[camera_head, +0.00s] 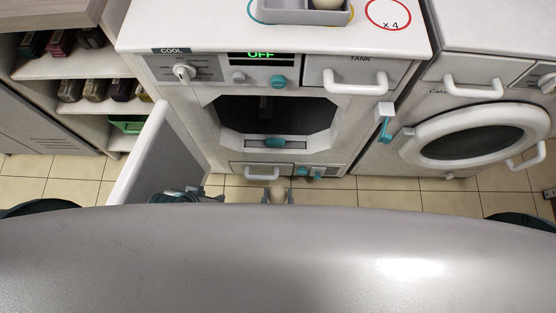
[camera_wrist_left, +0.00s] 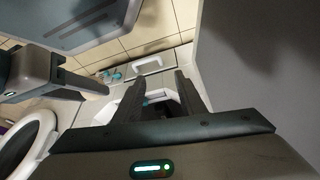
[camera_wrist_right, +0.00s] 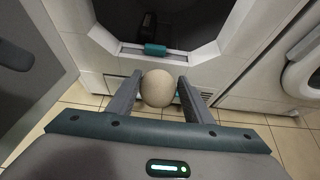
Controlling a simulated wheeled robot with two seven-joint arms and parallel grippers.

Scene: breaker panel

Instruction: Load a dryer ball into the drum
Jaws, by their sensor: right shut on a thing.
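A beige dryer ball (camera_wrist_right: 158,88) is held between the two fingers of my right gripper (camera_wrist_right: 160,92). In the head view the ball (camera_head: 277,193) is low in front of the dryer, below the drum opening. The dryer's drum opening (camera_head: 270,118) is dark and uncovered, and its door (camera_head: 150,160) stands open to the left. In the right wrist view the opening (camera_wrist_right: 180,20) lies ahead of and above the ball, apart from it. My left gripper (camera_wrist_left: 157,95) is open with nothing between its fingers, beside the door; in the head view it is partly hidden.
Another ball (camera_head: 327,3) sits in a grey tray (camera_head: 290,16) on the dryer top. A washer with a round door (camera_head: 478,135) stands at the right. Shelves with small boxes (camera_head: 75,90) stand at the left. The tiled floor (camera_head: 235,190) shows in front of the dryer.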

